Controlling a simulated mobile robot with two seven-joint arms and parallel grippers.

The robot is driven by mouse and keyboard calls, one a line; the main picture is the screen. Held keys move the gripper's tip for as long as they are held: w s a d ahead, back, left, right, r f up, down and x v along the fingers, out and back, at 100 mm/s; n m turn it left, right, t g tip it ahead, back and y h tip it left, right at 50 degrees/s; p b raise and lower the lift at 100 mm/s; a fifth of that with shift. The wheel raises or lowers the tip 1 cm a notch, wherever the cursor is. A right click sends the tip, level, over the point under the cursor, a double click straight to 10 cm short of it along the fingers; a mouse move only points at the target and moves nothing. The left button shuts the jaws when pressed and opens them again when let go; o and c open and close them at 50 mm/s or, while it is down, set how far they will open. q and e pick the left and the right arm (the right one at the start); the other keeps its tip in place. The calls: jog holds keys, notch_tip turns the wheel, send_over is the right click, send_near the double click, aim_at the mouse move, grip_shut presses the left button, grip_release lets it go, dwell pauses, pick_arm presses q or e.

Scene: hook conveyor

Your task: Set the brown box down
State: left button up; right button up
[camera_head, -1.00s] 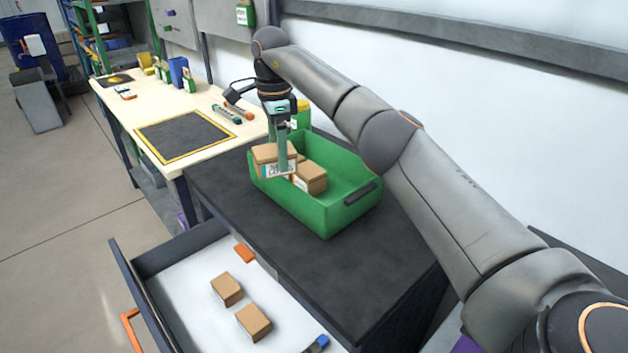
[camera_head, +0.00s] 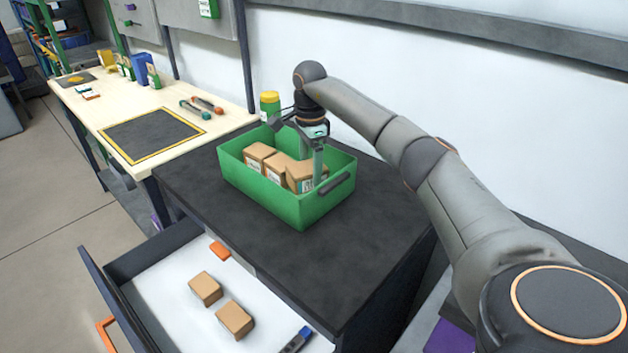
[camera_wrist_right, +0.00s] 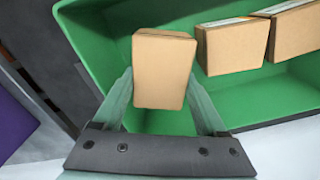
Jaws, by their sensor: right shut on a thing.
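The brown box (camera_head: 301,178) is a small cardboard carton with a pale label. My right gripper (camera_head: 317,168) is shut on it, pointing down into the right part of the green crate (camera_head: 328,207). In the right wrist view the box (camera_wrist_right: 163,68) sits between the two fingers of my right gripper (camera_wrist_right: 163,92), with green crate floor around it. I cannot tell whether its underside touches that floor. Two like boxes, one (camera_head: 258,156) at the left end and one (camera_head: 277,168) in the middle, stand in the crate. My left gripper is not in view.
The crate stands on a dark worktop (camera_head: 375,235) with free room around it. An open drawer (camera_head: 165,290) below holds two brown boxes (camera_head: 220,305). A yellow-lidded green container (camera_head: 270,105) stands behind the crate. A pale bench (camera_head: 95,115) is at left.

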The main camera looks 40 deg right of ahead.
jog(key=shift+s+d+f, duration=0.1)
jog(key=shift+d+f, duration=0.1)
jog(key=shift+f, duration=0.8)
jog(key=shift+s+d+f, duration=0.1)
jog(key=shift+d+f, duration=0.1)
jog(key=shift+f, duration=0.8)
jog(key=shift+f, duration=0.1)
jog(key=o, duration=1.4)
jog(key=shift+c, duration=0.2)
notch_tip(320, 180, up, 12)
jog(key=shift+r, duration=0.1)
